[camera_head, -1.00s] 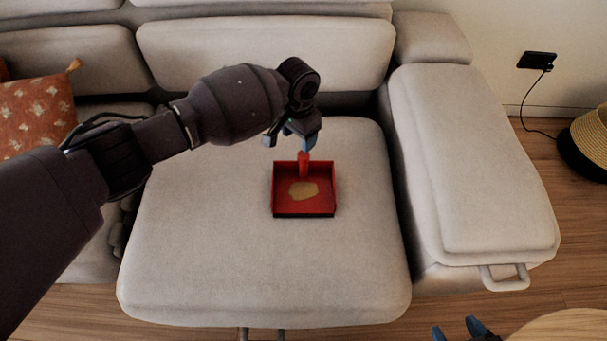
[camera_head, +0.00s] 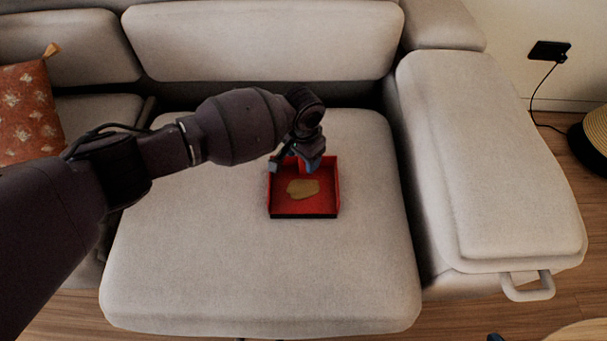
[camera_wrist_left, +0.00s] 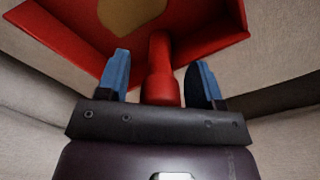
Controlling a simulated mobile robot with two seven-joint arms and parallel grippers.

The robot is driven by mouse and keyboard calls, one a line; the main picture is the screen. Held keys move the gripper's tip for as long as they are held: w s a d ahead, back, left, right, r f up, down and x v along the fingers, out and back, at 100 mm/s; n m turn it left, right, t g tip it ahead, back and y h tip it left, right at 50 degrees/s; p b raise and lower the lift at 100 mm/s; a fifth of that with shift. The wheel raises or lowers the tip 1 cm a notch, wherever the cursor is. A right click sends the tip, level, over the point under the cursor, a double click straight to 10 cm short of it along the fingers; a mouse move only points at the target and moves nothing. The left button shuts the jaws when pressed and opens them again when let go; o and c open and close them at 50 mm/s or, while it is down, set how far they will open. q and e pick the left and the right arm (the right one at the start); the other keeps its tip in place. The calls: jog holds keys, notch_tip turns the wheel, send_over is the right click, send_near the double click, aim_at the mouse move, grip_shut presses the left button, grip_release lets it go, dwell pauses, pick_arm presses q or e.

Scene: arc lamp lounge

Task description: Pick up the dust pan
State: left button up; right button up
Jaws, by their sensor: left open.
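The red dust pan (camera_head: 304,207) lies on the sofa's seat cushion, with a tan patch (camera_head: 302,189) on its floor. My left gripper (camera_head: 305,168) is at the pan's back edge and hides the handle in the head view. In the left wrist view the red handle (camera_wrist_left: 160,75) stands between the two blue fingertips of my left gripper (camera_wrist_left: 158,78). The fingers are open, with a gap on each side of the handle. The pan's red body (camera_wrist_left: 75,38) shows beyond them. At the bottom edge of the head view, a small dark piece (camera_head: 495,337) may be part of my right gripper.
The grey sofa cushion (camera_head: 200,260) is bare around the pan. The backrest (camera_head: 265,45) rises behind it and the armrest (camera_head: 490,170) stands to the right. An orange patterned pillow (camera_head: 28,110) is at the left. A round wooden top (camera_head: 580,332) shows at the lower right.

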pick_arm(q)
jog(key=shift+w, duration=0.1)
grip_shut()
dwell(0.3)
